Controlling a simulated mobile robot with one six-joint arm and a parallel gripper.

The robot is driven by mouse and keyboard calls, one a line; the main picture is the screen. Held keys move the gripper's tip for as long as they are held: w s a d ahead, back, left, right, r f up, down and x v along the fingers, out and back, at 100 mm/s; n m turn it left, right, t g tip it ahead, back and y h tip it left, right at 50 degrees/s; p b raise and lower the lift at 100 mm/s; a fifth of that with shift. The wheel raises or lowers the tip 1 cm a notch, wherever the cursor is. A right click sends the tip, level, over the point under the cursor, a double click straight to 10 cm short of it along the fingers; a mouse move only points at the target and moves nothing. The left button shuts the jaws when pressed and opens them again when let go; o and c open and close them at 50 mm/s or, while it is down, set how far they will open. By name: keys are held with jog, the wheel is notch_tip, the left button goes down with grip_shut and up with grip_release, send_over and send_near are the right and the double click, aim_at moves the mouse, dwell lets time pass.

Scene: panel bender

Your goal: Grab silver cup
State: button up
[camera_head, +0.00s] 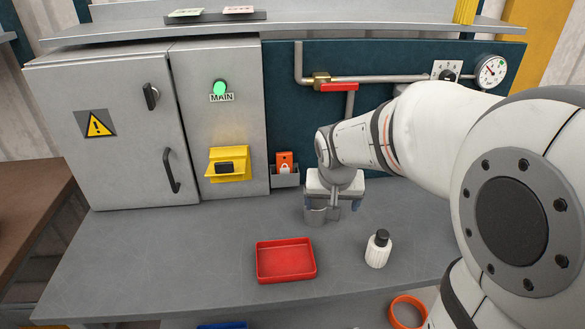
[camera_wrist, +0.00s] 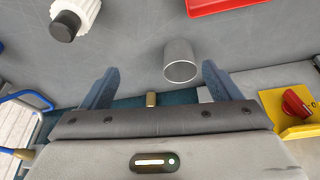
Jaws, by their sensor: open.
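The silver cup (camera_head: 314,215) stands on the grey bench behind the red tray, close to my gripper (camera_head: 335,204), which partly covers it. In the wrist view the cup (camera_wrist: 179,62) appears as a plain grey cylinder with its round rim towards the camera. My gripper (camera_wrist: 158,75) is open there, with one blue-grey finger on each side. The cup shows between the fingertips, nearer the right finger, with a small gap in the picture. I see no contact with either finger.
A red tray (camera_head: 286,261) and a white bottle with a black cap (camera_head: 378,249) stand in front of the cup. Behind are a grey cabinet (camera_head: 110,135) and a small holder with an orange padlock tag (camera_head: 285,168). The bench left of the tray is clear.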

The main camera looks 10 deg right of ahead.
aim_at(315, 211)
jog(key=shift+m, duration=0.5)
jog(key=w+f, duration=0.2)
jog(key=w, duration=0.1)
jog(key=w+f, duration=0.2)
jog(key=w, duration=0.1)
jog(key=w+f+b, duration=0.1)
jog(key=w+f, duration=0.1)
jog(key=shift+w+a+f, duration=0.3)
jog(key=shift+w+a, duration=0.05)
jog(key=shift+w, duration=0.05)
jog(key=shift+w+f, duration=0.25)
jog(key=shift+f, duration=0.05)
jog(key=shift+t, duration=0.3)
jog(key=x, duration=0.5)
jog(key=p+x, duration=0.1)
jog(key=x, duration=0.1)
jog(key=shift+w+a+f, duration=0.2)
jog(key=shift+w+a, duration=0.05)
jog(key=c, duration=1.1)
